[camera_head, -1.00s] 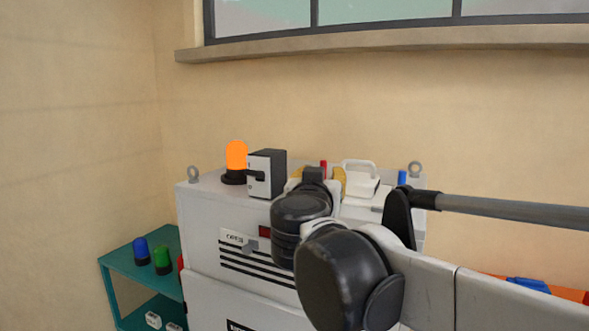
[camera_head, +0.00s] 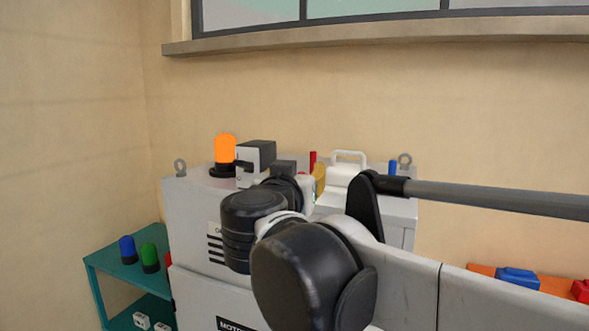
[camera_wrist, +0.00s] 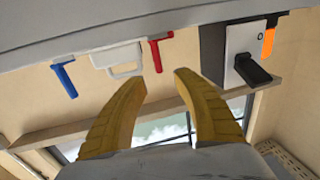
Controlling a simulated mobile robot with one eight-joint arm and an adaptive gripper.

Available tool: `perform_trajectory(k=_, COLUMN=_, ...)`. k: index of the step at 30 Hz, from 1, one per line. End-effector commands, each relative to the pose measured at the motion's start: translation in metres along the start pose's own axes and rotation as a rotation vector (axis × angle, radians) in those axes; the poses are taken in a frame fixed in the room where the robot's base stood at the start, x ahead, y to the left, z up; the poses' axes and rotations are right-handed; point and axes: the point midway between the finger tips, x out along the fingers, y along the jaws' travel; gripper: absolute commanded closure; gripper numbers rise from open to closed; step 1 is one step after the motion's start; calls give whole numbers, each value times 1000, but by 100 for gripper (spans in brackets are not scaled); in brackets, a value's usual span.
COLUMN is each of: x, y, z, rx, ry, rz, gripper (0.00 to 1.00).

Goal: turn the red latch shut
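The red latch (camera_wrist: 158,52) shows in the wrist view as a small T-shaped handle on the edge of a grey machine top, which appears upside down. In the head view only the upper part of the red latch (camera_head: 313,160) shows. My gripper (camera_wrist: 163,78) has two yellow fingers spread apart, with nothing between them. In the wrist image the latch's end lies just above the gap between the fingertips; it looks apart from both. In the head view my arm hides most of the gripper and the latch's base.
A white handle (camera_wrist: 118,60) and a blue latch (camera_wrist: 63,78) stand left of the red latch in the wrist view. A black-and-white box (camera_wrist: 245,55) and an orange lamp (camera_head: 225,148) stand on its other side. A teal shelf (camera_head: 118,268) is left of the machine.

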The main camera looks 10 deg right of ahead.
Motion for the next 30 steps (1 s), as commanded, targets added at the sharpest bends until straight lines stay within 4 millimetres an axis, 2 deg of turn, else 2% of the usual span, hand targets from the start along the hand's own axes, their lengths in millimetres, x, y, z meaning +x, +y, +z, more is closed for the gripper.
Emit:
perform_trajectory(k=9, x=59, y=2, z=-4, rx=0, ry=0, rz=4, gripper=64)
perform_trajectory(k=15, x=90, y=2, z=-3, rx=0, ry=0, rz=3, gripper=64)
perform_trajectory(k=21, x=102, y=1, z=-2, rx=0, ry=0, rz=1, gripper=64)
perform_trajectory(k=28, x=103, y=1, z=-1, rx=0, ry=0, rz=0, gripper=64)
perform_trajectory(k=29, x=103, y=1, z=-1, rx=0, ry=0, rz=0, gripper=68)
perform_trajectory(k=30, x=103, y=1, z=-1, rx=0, ry=0, rz=0, gripper=80)
